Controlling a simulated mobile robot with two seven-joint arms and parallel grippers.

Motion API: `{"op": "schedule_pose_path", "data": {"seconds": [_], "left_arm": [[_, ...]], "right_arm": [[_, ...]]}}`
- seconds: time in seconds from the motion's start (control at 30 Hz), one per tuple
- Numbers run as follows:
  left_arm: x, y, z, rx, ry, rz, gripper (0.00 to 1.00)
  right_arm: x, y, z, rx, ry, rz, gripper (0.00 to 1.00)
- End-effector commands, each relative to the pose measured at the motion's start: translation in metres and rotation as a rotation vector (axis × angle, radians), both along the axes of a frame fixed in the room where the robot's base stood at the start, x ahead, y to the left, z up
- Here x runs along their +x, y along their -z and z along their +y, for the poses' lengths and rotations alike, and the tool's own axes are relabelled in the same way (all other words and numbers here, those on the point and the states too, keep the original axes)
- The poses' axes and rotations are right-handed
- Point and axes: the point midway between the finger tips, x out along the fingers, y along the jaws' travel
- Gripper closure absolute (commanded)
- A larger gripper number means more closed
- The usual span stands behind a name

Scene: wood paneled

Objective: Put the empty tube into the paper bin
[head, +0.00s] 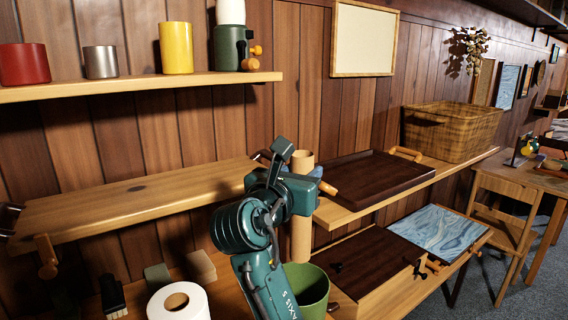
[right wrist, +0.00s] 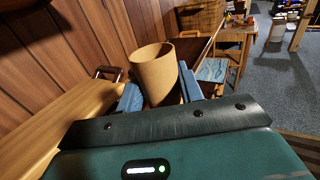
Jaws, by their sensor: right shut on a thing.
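The empty tube (head: 301,238) is a tan cardboard cylinder, held upright in the head view; my right gripper hides its middle. My right gripper (head: 303,172) is shut on the tube, in front of the wall shelf. In the right wrist view, the hollow tube (right wrist: 155,75) stands between the two blue fingers (right wrist: 158,95). A green round bin (head: 318,283), likely the paper bin, stands open below the tube and is partly hidden by my right arm. The tube's lower end looks to be just above or behind the bin's rim; I cannot tell which. My left gripper is out of view.
A toilet roll (head: 178,301) stands left of my arm on the lower surface. A dark tray (head: 372,178) and wicker basket (head: 452,132) sit on the right shelf. Cups, including a yellow one (head: 176,48), line the upper shelf. The left shelf (head: 130,200) is mostly clear.

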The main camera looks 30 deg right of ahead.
Motion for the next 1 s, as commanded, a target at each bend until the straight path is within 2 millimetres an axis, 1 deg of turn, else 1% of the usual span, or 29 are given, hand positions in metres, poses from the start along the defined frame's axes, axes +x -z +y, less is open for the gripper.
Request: {"op": "schedule_pose_path", "data": {"seconds": [0.47, 0.67, 0.83, 1.0], "left_arm": [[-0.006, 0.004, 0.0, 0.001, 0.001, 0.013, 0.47], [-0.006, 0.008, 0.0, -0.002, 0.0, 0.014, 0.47], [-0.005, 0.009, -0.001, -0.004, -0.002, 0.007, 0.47], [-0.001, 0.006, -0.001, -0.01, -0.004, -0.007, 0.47]], "right_arm": [[-0.001, 0.001, 0.001, 0.005, -0.002, 0.002, 0.84], [-0.001, 0.017, 0.001, 0.003, -0.002, 0.004, 0.84], [-0.001, 0.038, 0.001, 0.003, -0.002, 0.006, 0.84], [-0.001, 0.059, 0.001, 0.002, -0.002, 0.005, 0.84]]}}
